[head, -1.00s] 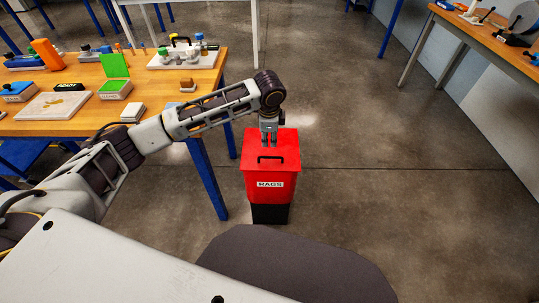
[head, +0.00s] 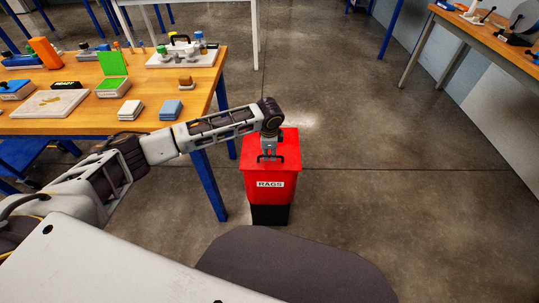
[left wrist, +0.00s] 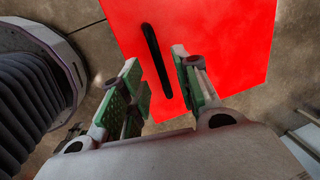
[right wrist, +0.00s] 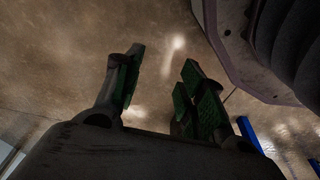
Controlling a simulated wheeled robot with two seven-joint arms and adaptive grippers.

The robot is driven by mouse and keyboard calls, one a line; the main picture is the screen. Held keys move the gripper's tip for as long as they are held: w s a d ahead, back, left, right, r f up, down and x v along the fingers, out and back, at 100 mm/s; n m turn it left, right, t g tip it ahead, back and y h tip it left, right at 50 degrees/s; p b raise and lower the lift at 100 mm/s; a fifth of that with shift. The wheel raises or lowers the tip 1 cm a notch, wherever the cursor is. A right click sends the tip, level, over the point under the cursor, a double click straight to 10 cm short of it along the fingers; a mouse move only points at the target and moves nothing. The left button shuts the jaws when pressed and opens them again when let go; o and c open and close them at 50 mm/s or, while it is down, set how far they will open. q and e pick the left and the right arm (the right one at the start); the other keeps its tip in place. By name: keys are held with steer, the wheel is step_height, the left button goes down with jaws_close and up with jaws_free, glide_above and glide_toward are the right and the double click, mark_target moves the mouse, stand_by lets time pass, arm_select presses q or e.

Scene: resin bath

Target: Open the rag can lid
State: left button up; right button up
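The red rag can (head: 270,185) stands on the floor on a black base, with a white RAGS label on its front. Its red lid (head: 287,147) lies flat and shut, with a black bar handle (left wrist: 156,60) on top. My left gripper (head: 269,155) is open just above the lid. In the left wrist view my left gripper (left wrist: 160,88) has its green-padded fingers on either side of the handle's near end; I cannot tell whether they touch it. My right gripper (right wrist: 155,85) is open and empty over bare floor, and is out of the head view.
A wooden workbench (head: 60,125) with blue legs stands at the left, holding trays, a green box and stacked pads. Another bench (head: 490,40) is at the upper right. The concrete floor right of the can is clear.

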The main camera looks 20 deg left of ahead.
arm_select(q)
steer(key=shift+w+f, duration=0.15)
steer(key=shift+f, duration=0.9)
steer(key=shift+c, duration=0.5)
jaws_close()
